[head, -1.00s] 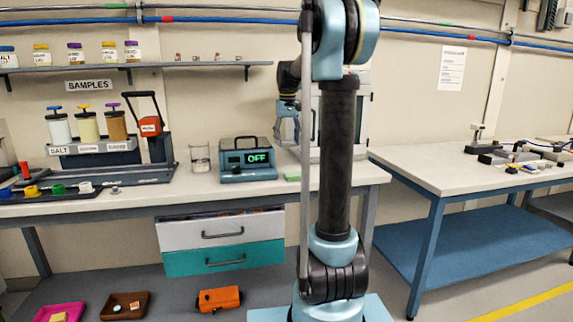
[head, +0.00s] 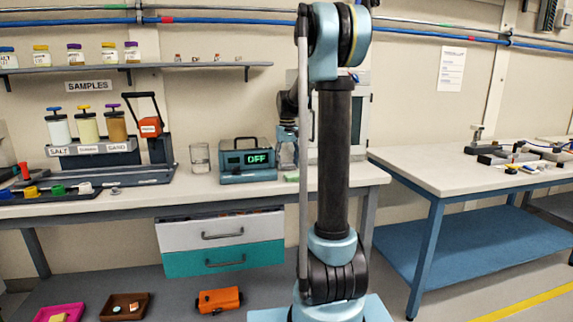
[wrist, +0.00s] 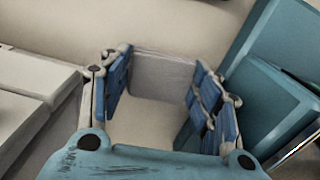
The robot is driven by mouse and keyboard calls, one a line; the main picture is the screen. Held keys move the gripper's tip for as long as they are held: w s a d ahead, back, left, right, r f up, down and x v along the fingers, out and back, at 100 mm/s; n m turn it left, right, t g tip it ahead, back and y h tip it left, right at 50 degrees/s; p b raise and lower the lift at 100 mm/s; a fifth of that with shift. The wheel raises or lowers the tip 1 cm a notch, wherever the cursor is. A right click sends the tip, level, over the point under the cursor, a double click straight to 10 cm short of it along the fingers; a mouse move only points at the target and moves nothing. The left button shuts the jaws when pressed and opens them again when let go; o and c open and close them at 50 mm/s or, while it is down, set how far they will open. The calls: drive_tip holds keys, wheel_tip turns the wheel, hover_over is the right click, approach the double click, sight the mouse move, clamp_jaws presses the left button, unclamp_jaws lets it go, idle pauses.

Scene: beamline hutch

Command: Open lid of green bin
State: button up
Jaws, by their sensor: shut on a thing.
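No bin with a lid that I can pick out as the green bin shows in either view. A small flat green piece (head: 292,176) lies on the bench right of the teal box; I cannot tell what it is. In the head view my gripper (head: 287,148) is low over the bench, just right of the teal box and partly hidden by my arm. In the wrist view my gripper (wrist: 160,88) has its blue-padded fingers shut on a pale grey flat-faced thing (wrist: 163,72) between the tips. What this thing is cannot be told.
The teal box (head: 233,178) with a handle and a display reading OFF stands close left of my gripper, and a glass beaker (head: 200,158) beside it. A pale cabinet (head: 357,120) stands behind my arm. White and teal drawers (head: 222,258) hang under the bench.

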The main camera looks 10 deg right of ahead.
sight(287, 165)
drive_tip(key=shift+f, duration=0.15)
drive_tip(key=o, duration=1.3)
drive_tip(key=r, duration=1.7)
drive_tip(key=shift+s+a+r, duration=0.1)
drive_tip(key=shift+s+r, duration=0.1)
drive_tip(key=shift+s, duration=0.05)
